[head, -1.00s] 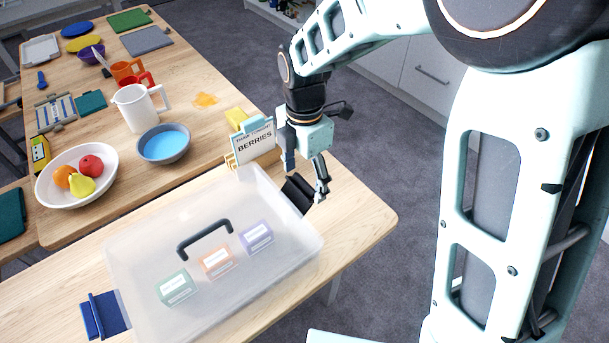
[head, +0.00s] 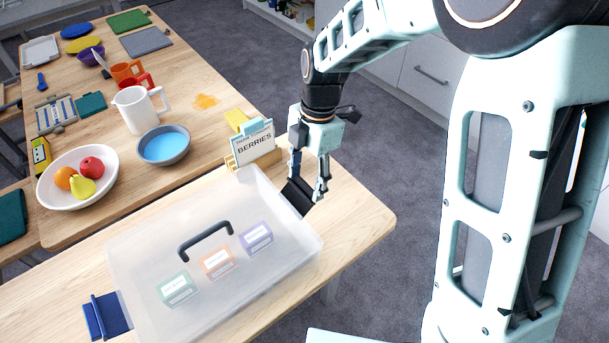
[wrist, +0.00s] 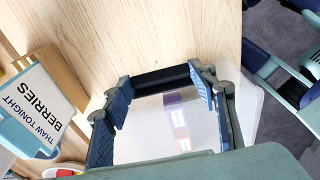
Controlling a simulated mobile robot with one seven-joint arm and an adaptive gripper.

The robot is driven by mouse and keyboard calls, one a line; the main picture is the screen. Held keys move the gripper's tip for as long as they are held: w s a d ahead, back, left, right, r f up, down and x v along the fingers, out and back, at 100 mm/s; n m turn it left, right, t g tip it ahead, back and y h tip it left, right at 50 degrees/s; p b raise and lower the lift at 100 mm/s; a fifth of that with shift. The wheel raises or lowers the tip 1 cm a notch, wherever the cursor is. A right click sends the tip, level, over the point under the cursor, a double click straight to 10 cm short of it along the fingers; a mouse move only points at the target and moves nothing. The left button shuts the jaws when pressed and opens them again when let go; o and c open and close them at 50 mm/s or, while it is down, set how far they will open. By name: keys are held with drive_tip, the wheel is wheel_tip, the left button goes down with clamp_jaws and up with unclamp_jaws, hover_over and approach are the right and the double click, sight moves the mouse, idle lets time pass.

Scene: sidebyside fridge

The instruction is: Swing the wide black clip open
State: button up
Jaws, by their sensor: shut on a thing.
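The wide black clip (head: 298,196) is at the right end of the translucent lidded box (head: 150,245). My gripper (head: 307,180) is over that end with one finger at each end of the clip, shut on it. In the wrist view the black clip (wrist: 160,77) spans between the two blue-padded fingertips of my gripper (wrist: 162,80). Its exact angle against the box wall is hard to tell. A blue clip (head: 106,316) at the box's left end is folded out flat.
The lid has a black handle (head: 205,241); several small cartons show through it. A BERRIES sign (head: 254,146) stands just behind the box, close to my gripper. A fruit bowl (head: 77,177), blue bowl (head: 164,146) and white jug (head: 138,109) stand farther back. The table's right corner is clear.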

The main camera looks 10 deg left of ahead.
drive_tip(key=shift+w+d+f+g+y, duration=0.3)
drive_tip(key=shift+f+g+y, duration=0.2)
drive_tip(key=shift+g+y, duration=0.15)
drive_tip(key=o, duration=1.7)
drive_tip(key=shift+r, duration=0.1)
drive_tip(key=v, duration=1.2)
drive_tip(key=shift+a, duration=0.1)
